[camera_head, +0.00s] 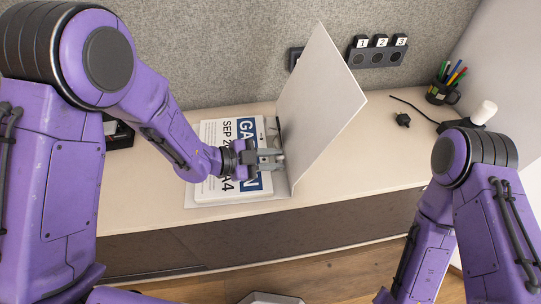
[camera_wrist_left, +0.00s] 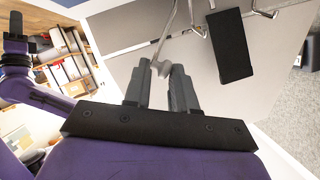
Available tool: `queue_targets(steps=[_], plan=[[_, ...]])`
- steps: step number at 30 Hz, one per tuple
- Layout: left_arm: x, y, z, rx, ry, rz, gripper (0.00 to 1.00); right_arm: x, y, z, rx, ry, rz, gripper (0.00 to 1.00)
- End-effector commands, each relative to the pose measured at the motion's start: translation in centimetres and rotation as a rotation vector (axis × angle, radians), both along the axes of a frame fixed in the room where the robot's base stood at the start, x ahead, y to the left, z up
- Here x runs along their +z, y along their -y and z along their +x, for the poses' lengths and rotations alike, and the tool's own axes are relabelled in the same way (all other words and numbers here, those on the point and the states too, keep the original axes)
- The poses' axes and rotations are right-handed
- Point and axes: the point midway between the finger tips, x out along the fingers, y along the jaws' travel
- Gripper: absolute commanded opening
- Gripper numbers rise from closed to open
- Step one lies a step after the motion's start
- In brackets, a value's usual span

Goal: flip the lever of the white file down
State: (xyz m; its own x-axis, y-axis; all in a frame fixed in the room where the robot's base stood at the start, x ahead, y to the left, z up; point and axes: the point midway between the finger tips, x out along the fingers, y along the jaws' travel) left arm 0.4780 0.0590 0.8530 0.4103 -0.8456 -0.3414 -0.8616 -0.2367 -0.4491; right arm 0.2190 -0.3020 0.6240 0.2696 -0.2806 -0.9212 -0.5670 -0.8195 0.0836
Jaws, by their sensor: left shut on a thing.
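The white file (camera_head: 322,100) lies open on the desk, its cover standing up and tilted to the right. A stack of printed sheets (camera_head: 211,132) lies in its left side. My left gripper (camera_head: 279,160) is at the file's inner spine, beside the upright cover. In the left wrist view the metal lever (camera_wrist_left: 171,35) runs down to a pale knob between the fingertips of my left gripper (camera_wrist_left: 162,74), which is shut on it. A black block (camera_wrist_left: 233,46) and bent metal wires show beside the lever. My right gripper is not in view.
Behind the file are wall sockets (camera_head: 377,57) with numbered labels. A pen cup (camera_head: 441,93), a small black object (camera_head: 403,120) with a cable and a white-topped item (camera_head: 483,112) stand at the right. The desk (camera_head: 345,170) is clear right of the file.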

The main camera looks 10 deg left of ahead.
Motion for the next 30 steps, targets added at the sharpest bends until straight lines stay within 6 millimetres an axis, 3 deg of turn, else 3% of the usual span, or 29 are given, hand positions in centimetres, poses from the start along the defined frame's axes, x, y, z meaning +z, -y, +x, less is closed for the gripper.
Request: queue_targets(steps=[1,9,25,26,27,30], plan=[[-0.7,0.1,-0.4,-0.003,0.021,0.006,0.0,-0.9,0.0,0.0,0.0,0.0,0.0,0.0],[-1.0,0.4,-1.2,-0.002,0.12,0.034,0.0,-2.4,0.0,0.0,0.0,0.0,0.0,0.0],[-1.0,0.4,-1.5,-0.005,0.144,0.042,0.0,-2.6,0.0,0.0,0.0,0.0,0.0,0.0],[-1.0,0.4,-1.5,-0.005,0.143,0.042,0.29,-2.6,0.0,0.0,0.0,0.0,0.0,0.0],[-1.0,0.4,-1.5,-0.005,0.144,0.042,0.4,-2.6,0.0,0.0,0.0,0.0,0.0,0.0],[-1.0,0.4,-1.5,-0.004,0.145,0.042,0.4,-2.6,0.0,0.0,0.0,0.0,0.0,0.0]])
